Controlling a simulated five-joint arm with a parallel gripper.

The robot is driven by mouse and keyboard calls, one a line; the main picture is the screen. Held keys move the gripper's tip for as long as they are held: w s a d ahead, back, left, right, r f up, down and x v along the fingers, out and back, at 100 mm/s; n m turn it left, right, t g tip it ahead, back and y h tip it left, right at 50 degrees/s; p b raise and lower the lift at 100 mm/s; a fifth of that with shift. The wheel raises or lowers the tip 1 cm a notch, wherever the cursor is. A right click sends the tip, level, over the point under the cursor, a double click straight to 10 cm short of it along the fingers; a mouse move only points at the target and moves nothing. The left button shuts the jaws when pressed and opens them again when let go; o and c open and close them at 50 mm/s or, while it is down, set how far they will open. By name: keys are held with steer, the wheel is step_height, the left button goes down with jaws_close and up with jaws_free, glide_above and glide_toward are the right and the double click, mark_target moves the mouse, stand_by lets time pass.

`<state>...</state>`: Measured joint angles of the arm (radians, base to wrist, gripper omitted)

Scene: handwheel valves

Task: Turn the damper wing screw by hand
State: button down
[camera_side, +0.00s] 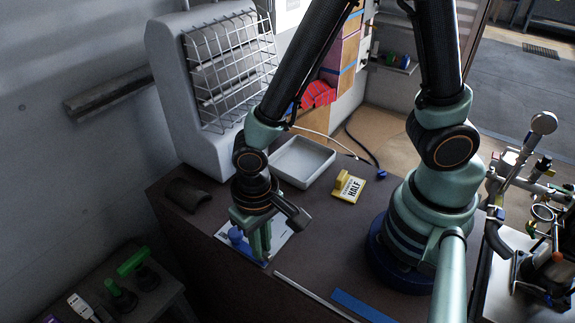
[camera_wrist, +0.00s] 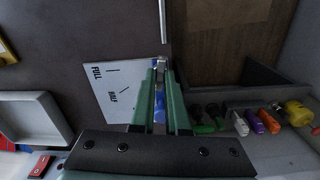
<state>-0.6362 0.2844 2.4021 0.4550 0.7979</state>
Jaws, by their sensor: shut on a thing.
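My gripper (camera_side: 262,254) points down at the white marked plate (camera_side: 279,233) on the dark bench and is shut on the wing screw. In the wrist view, the fingertips (camera_wrist: 161,67) close around a small grey piece, and a blue part (camera_wrist: 160,104) shows between the fingers. A blue part (camera_side: 237,236) also stands left of the fingers in the side view. The plate in the wrist view (camera_wrist: 110,88) carries the word FULL, another word and dark tick lines. The fingers hide most of the screw, so its exact angle cannot be told.
A yellow block with a card reading HALF (camera_side: 349,187) lies right of my gripper. A pale tray (camera_side: 303,161) and a caged heater (camera_side: 208,85) stand behind. Green-handled tools (camera_side: 133,262) lie on a lower surface at left. The bench front holds a blue strip (camera_side: 358,306).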

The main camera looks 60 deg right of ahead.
steer(key=shift+n, duration=0.7)
steer(key=c, duration=0.9)
jaws_free()
steer(key=shift+r, duration=3.05)
step_height(320, 180, up, 12)
steer(key=w+d+r+t, duration=0.1)
steer(key=d+t, duration=0.1)
steer(key=d, duration=0.3)
steer(key=w+d+r+t, duration=0.1)
steer(key=w+d, duration=0.1)
steer(key=d, duration=0.4)
steer(key=w+d+r+t, duration=0.2)
steer(key=d, duration=0.4)
steer(key=shift+w+d+t, duration=0.1)
steer(key=shift+d+t, duration=0.05)
steer(key=shift+t, duration=0.15)
